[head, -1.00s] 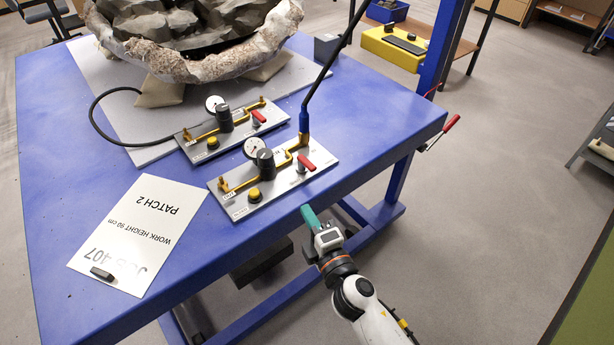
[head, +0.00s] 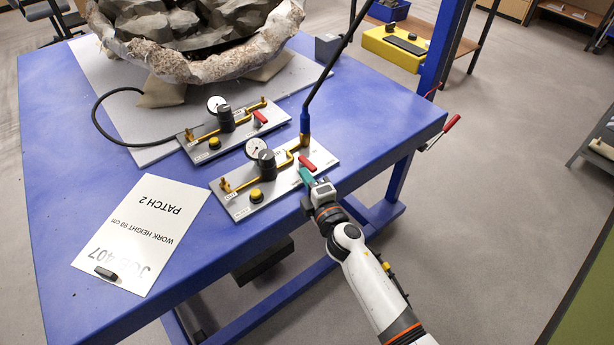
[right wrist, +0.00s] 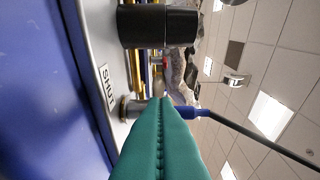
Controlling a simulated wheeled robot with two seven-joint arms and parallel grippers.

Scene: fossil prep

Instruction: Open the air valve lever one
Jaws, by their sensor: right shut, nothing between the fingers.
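Two metal air panels lie on the blue table, each with a gauge, a black knob and a red lever. The nearer panel (head: 240,203) has its red lever (head: 307,163) at its right end. The farther panel (head: 201,154) has a similar red lever (head: 261,117). I cannot tell which lever is number one. My right gripper (head: 305,173) has its green fingertips shut and empty, close beside the nearer lever; contact is unclear. In the right wrist view the shut fingers (right wrist: 160,125) point past a metal valve post (right wrist: 131,108) near a "SHUT" label (right wrist: 107,78). My left gripper is out of view.
A black hose with a blue end (head: 305,121) rises from the nearer panel. A sign sheet (head: 140,235) with a small black object lies at the left. A large jacketed fossil (head: 190,65) sits at the back of the blue table (head: 60,200). Floor is free at the right.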

